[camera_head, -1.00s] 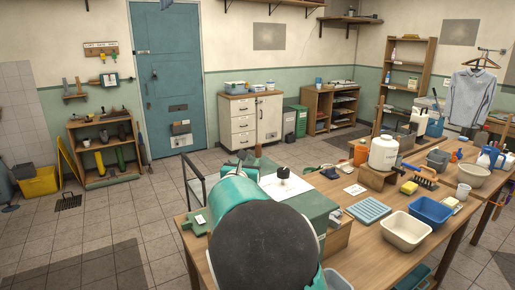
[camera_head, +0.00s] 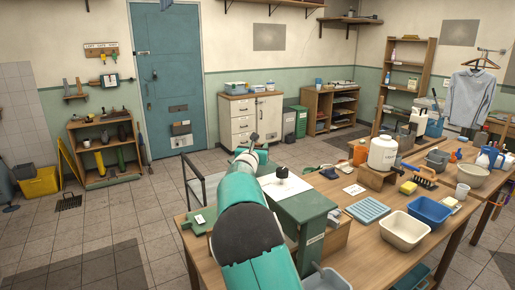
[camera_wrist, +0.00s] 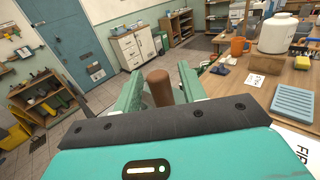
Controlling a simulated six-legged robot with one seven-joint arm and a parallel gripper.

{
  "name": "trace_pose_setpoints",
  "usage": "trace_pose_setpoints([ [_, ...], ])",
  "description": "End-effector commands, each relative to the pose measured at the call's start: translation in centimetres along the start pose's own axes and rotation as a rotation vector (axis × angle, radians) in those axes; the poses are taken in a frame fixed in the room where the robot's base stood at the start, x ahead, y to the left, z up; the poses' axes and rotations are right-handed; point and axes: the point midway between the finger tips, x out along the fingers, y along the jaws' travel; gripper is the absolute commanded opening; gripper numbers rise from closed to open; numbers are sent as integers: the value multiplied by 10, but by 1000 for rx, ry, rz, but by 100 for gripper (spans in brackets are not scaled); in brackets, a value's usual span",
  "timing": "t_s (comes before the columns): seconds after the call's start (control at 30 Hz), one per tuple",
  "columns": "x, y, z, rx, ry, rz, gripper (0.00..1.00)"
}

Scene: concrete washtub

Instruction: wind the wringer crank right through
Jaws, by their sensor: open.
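In the wrist view a brown, rounded upright handle (camera_wrist: 159,88), apparently the crank's grip, stands between the two teal fingers of my gripper (camera_wrist: 159,86). The fingers are open on either side of it; the right one looks closer, and I cannot tell whether it touches. The handle's lower end and the crank arm are hidden behind my gripper's body. In the head view my gripper (camera_head: 251,152) is at the table's far left edge, beyond a green box (camera_head: 306,214) with a pale top and a black knob (camera_head: 282,172). My arm hides part of the box.
The wooden table (camera_head: 362,240) carries a blue ribbed tray (camera_head: 368,210), a cream basin (camera_head: 404,231), a blue basin (camera_head: 431,210) and a white jug (camera_head: 383,153) on a stand. A grey metal frame (camera_head: 196,186) stands left of my gripper. Floor beyond is clear.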

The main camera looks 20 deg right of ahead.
Motion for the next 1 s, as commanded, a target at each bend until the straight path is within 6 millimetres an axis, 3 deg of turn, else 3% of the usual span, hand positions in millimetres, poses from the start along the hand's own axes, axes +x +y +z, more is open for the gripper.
trace_pose_setpoints([
  [0.2,0,0,0,0,0,0,41],
  [0.43,0,0,0,0,0,0,0],
  [1.0,-10,14,0,-1,0,-4,0],
])
